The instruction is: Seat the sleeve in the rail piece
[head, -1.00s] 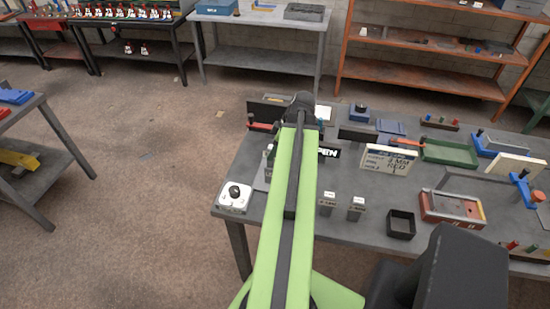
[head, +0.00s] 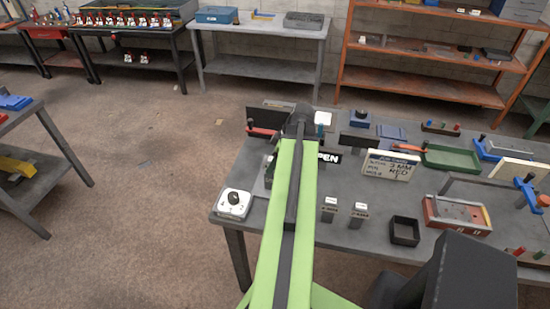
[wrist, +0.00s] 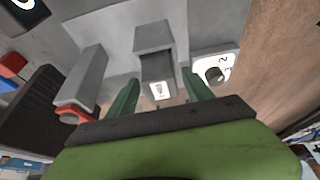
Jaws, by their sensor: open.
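My gripper (wrist: 158,84) shows in the wrist view as two green fingers, apart. A grey upright block with a white marked label (wrist: 159,90) shows between and beyond the fingers; I cannot tell whether they touch it. A grey bar (wrist: 88,73) stands to its left, with a red ring-like part (wrist: 75,113) at its near end. I cannot tell for sure which of these is the sleeve or the rail piece. In the head view my green arm hides the gripper and the spot under it.
A white box with a black knob (head: 234,203) sits at the bench's left edge; it also shows in the wrist view (wrist: 214,70).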

